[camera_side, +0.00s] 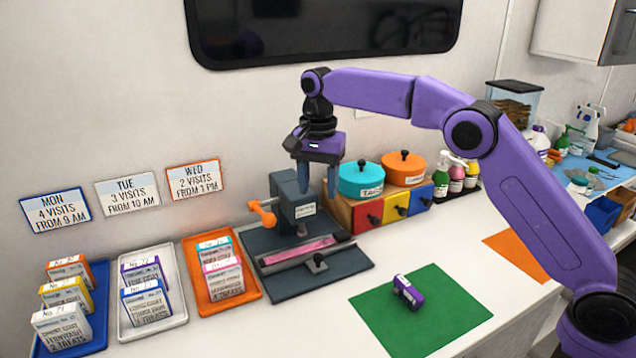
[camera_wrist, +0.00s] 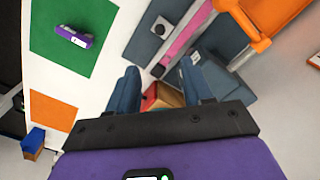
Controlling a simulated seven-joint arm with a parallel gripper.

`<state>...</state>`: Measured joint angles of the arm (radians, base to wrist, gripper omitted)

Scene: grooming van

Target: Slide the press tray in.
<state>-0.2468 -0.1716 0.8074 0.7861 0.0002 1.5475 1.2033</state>
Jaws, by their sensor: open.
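The dark grey press (camera_side: 290,203) stands on a flat base plate (camera_side: 350,268) by the wall, with an orange lever (camera_side: 262,211) at its left. The press tray (camera_side: 285,265) lies low in front of the press body, with a pink strip (camera_side: 300,251) along it and a small dark knob (camera_side: 316,263) at its front. In the wrist view the pink strip (camera_wrist: 186,36) and the lever (camera_wrist: 243,26) show at the upper right. My gripper (camera_side: 318,187) is open and empty, above and right of the press; its fingers point down (camera_wrist: 158,84). It appears apart from the tray.
A blue tray (camera_side: 95,340), a white tray (camera_side: 178,318) and an orange tray (camera_side: 252,296) with upright packets stand at left. Colored drawers (camera_side: 395,207) bearing two lidded pots (camera_side: 362,181) stand right of the press. A purple item (camera_side: 408,292) lies on a green mat (camera_side: 450,305).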

